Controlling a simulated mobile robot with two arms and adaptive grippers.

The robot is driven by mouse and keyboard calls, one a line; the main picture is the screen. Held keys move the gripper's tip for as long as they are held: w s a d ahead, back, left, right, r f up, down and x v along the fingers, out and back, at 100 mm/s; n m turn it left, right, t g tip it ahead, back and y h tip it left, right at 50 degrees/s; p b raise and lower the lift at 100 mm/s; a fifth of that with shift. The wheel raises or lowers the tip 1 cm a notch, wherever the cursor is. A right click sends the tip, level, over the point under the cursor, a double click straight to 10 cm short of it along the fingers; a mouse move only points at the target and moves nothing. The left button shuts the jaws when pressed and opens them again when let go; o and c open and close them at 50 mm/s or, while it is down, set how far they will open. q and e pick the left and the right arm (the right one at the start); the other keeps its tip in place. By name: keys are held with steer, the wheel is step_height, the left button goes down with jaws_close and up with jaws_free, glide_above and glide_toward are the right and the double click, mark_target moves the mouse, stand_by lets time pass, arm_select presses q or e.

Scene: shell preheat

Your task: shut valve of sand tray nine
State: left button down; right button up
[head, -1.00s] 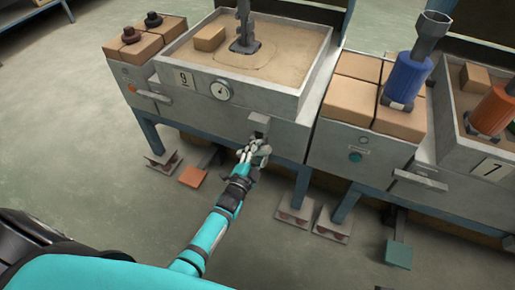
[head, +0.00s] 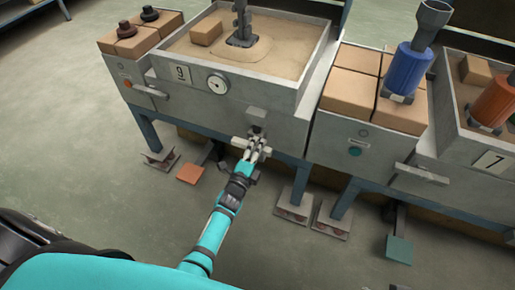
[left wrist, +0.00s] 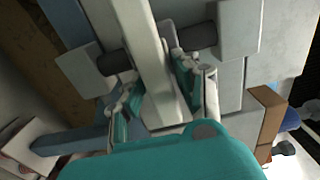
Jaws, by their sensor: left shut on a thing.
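Sand tray nine (head: 309,68) is a grey box filled with sand, with a "9" plate (head: 181,73) and a round gauge (head: 218,83) on its front. Its valve (head: 257,114) sits low on the front face, to the right of and below the gauge. My left gripper (head: 257,150) is at the valve, shut on its pale lever. In the left wrist view the lever (left wrist: 143,35) runs between the two fingers (left wrist: 157,90), and a dark rod (left wrist: 199,37) crosses behind it. The fingers hide part of the lever. My right gripper is not in view.
To the left are brown blocks (head: 134,44) and another small lever (head: 148,90). To the right are more blocks (head: 350,70), a blue cylinder (head: 406,72) and tray seven's "7" plate (head: 491,161). Orange (head: 190,174) and green (head: 399,250) pedals are near the floor.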

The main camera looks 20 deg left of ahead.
arm_select(q)
steer(key=shift+f, duration=0.1)
stand_by(0.3)
steer(key=c, duration=1.1)
jaws_free()
steer(key=s, duration=1.2)
steer(key=shift+a, duration=0.2)
